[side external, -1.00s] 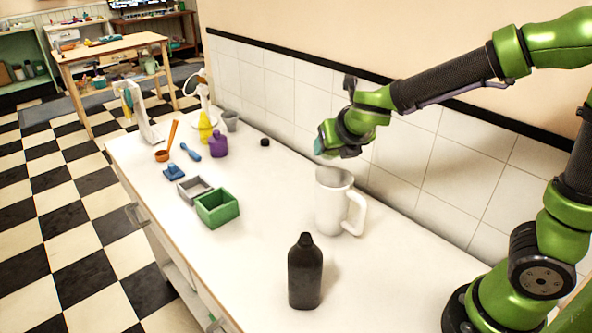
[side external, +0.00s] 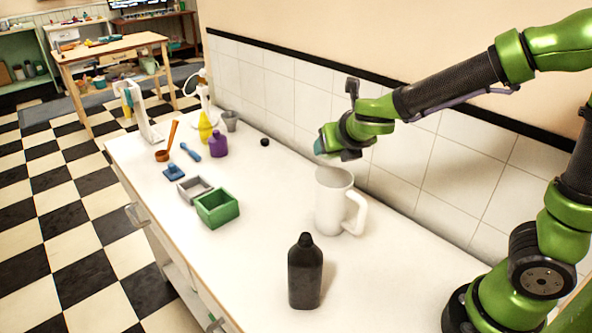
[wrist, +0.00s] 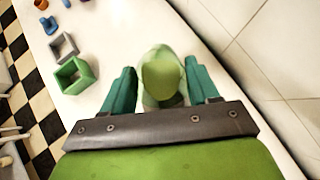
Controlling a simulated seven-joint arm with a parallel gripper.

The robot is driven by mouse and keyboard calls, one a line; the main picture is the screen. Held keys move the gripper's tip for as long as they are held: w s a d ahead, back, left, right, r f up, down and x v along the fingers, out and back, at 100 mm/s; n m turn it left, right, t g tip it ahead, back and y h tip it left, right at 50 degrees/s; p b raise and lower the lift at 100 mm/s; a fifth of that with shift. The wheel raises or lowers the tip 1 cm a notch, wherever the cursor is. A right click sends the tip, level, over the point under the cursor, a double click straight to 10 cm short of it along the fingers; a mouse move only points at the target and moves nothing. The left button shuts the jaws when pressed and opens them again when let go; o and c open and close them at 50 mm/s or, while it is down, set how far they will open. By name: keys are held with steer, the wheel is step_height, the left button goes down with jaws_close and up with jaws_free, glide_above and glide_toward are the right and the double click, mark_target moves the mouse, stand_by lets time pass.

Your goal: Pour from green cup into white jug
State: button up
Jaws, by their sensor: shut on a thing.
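The white jug (side external: 329,207) stands upright on the counter near the tiled wall, its handle to the right in the side view. My gripper (side external: 322,147) is above the jug's mouth and apart from it, tilted toward the left. In the wrist view, the green cup (wrist: 163,78) sits between the two teal fingers of my gripper (wrist: 161,88), and they are shut on it. The cup is mostly hidden by my gripper in the side view. I cannot tell what is in the cup or jug.
A black bottle (side external: 305,272) stands in front of the jug. A green box (side external: 217,209) and a grey box (side external: 194,190) lie to the left. A purple bottle (side external: 218,145) and yellow bottle (side external: 204,127) are farther back. The wall (side external: 415,160) is close behind the jug.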

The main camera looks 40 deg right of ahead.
steer(key=shift+s+f+t+h, duration=0.1)
steer(key=shift+f+t+h, duration=0.2)
steer(key=shift+f+t, duration=0.3)
stand_by(0.9)
steer(key=shift+s+a+r+t+h, duration=0.1)
steer(key=shift+a+r+t+h, duration=0.1)
steer(key=shift+t+h, duration=0.5)
steer(key=shift+s+f+t, duration=0.2)
steer(key=shift+f+t, duration=0.4)
steer(key=shift+t, duration=0.3)
steer(key=shift+w+t+h, duration=0.1)
steer(key=shift+t+h, duration=0.5)
steer(key=shift+t, duration=0.2)
steer(key=shift+r+t, duration=0.15)
steer(key=shift+t, duration=0.55)
